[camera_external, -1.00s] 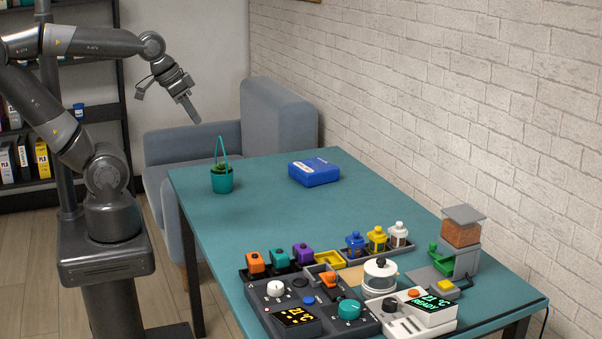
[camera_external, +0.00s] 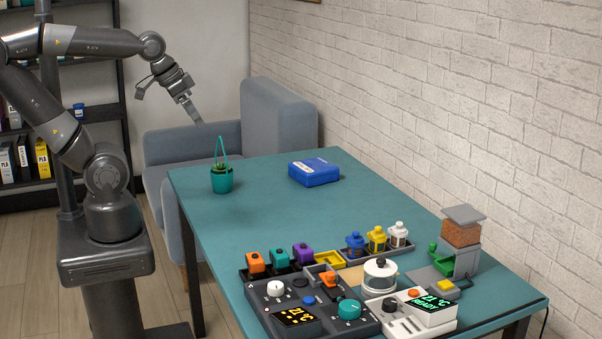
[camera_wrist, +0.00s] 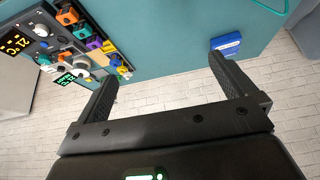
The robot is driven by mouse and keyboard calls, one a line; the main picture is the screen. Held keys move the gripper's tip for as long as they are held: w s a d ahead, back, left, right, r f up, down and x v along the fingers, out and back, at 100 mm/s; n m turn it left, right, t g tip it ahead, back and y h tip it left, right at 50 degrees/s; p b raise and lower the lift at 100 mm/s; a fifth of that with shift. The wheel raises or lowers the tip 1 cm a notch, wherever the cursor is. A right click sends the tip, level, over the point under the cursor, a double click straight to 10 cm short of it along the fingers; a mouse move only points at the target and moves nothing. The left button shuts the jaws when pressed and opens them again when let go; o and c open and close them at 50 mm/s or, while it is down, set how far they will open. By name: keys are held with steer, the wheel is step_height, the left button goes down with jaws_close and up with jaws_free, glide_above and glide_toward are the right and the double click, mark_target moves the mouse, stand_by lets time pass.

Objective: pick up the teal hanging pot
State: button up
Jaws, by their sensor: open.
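The teal hanging pot (camera_external: 222,183) stands upright near the far left corner of the teal table (camera_external: 250,215), with a green plant in it and a tall thin teal hanger loop above. My gripper (camera_external: 198,119) is above and behind the pot, apart from it, tilted down to the right. In the wrist view my gripper (camera_wrist: 162,70) has its two fingers spread wide with nothing between them. A thin teal curved line at the top right edge of the wrist view may be the hanger; the pot body does not show there.
A blue box (camera_external: 314,172) lies right of the pot. Control panels (camera_external: 312,309), several colored containers and a hopper device (camera_external: 461,232) crowd the table's near end. A grey armchair (camera_external: 280,115) stands behind the table, by the brick wall. The table around the pot is clear.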

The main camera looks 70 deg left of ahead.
steer(key=w+a+f+n, duration=0.3)
steer(key=w+a+n, duration=0.25)
steer(key=n, duration=0.45)
steer(key=w+a+f+n, duration=0.35)
steer(key=a+n, duration=0.35)
steer(key=n, duration=0.3)
steer(key=a+f+n+g+y, duration=0.1)
steer(key=a+f+n, duration=0.4)
steer(key=a+n, duration=0.35)
steer(key=a+f+n, duration=0.4)
steer(key=a+n, duration=0.4)
steer(key=n, duration=0.2)
steer(key=shift+d+x, duration=0.2)
steer(key=shift+x, duration=1.6)
steer(key=shift+d+x, duration=0.15)
steer(key=shift+x, duration=1.6)
steer(key=shift+d+x, duration=0.2)
steer(key=shift+x, duration=1.6)
steer(key=shift+c, duration=0.2)
